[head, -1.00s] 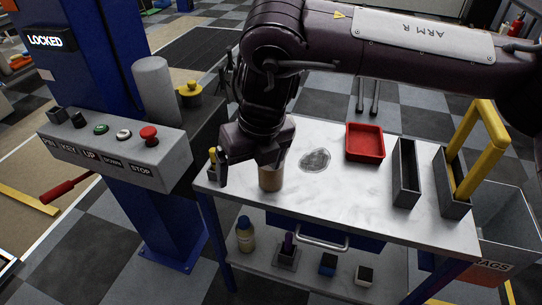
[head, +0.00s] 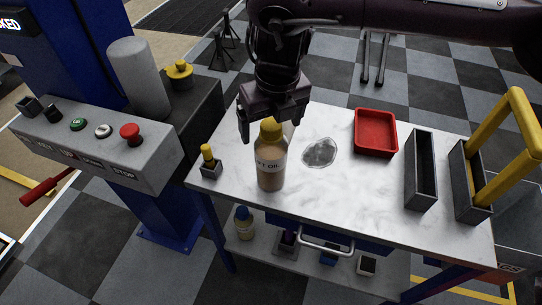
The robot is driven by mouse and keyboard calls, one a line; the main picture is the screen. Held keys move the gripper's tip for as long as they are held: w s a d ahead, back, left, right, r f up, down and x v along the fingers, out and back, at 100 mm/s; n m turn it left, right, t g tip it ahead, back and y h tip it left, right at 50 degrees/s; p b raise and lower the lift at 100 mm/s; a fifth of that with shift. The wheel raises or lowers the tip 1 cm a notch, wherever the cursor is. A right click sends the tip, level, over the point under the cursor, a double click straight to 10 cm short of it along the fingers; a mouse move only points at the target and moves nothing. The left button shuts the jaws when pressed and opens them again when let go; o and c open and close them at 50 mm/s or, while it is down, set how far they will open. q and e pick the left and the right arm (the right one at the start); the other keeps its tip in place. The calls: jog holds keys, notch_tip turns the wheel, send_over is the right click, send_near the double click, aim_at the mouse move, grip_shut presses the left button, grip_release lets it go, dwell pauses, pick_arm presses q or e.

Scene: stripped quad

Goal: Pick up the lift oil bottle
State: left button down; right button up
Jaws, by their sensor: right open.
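The lift oil bottle (head: 271,165) stands upright on the near left part of the white table (head: 335,195). It is brownish and clear, with a yellow cap and a label of which "T OIL" can be read. My right gripper (head: 258,132) comes down from above, just behind the bottle's cap. Its fingers are apart, one to the left of the cap and one partly behind it. I cannot tell whether a finger touches the bottle. My left gripper is out of view.
A small yellow-topped item in a dark holder (head: 209,163) stands left of the bottle. A red tray (head: 375,133), a narrow grey bin (head: 420,170) and a yellow handle (head: 507,145) are to the right. A control box (head: 95,140) with buttons is at left.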

jog(key=shift+w+a+f, duration=0.1)
jog(key=shift+w+f, duration=0.1)
jog(key=shift+f, duration=1.35)
jog(key=c, duration=1)
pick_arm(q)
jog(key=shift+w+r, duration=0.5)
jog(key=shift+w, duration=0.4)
pick_arm(e)
jog(key=shift+w+r, duration=0.1)
jog(key=c, duration=0.9)
